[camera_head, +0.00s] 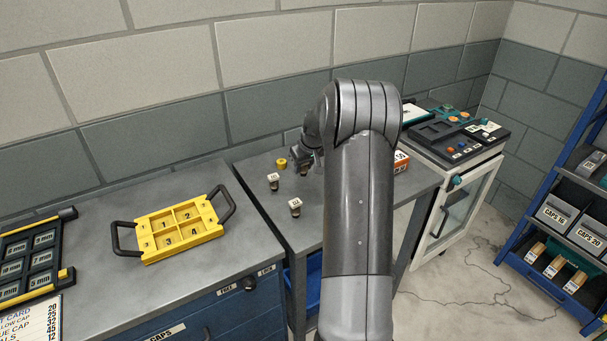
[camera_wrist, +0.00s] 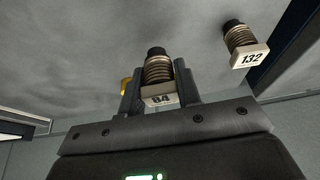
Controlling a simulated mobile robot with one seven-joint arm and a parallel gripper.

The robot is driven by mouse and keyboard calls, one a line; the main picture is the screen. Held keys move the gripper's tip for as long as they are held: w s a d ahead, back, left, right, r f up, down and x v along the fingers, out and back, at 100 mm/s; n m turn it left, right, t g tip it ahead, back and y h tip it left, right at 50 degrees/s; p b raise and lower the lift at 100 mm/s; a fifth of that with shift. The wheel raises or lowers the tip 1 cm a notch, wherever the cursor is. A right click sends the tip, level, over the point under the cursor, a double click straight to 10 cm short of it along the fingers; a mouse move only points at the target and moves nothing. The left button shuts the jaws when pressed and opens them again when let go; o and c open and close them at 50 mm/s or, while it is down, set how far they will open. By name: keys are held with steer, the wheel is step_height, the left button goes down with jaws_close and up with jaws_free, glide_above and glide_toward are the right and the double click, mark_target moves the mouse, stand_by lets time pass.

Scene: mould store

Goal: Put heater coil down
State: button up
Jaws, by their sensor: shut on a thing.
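My gripper (camera_wrist: 158,88) is shut on a heater coil (camera_wrist: 159,70) with a dark cap, brown windings and a white tag reading 84. The coil stands between the two fingers in the wrist view; whether it touches the grey tabletop I cannot tell. Another coil (camera_wrist: 243,42), tagged 132, stands apart to the right on the grey surface. In the head view my gripper (camera_head: 303,158) is low over the back of the middle table (camera_head: 335,222), partly hidden by my arm. Two tagged coils (camera_head: 273,181) (camera_head: 295,206) stand on that table, left and in front of it.
A small yellow object (camera_head: 281,163) lies just left of my gripper. An orange box (camera_head: 401,161) is right of my arm. A yellow numbered tray (camera_head: 141,243) sits on the left bench. A cabinet with a device (camera_head: 455,148) stands right.

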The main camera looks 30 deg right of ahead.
mark_target(304, 173)
steer(key=shift+f, duration=1.65)
steer(key=shift+f, duration=0.15)
steer(key=o, duration=1)
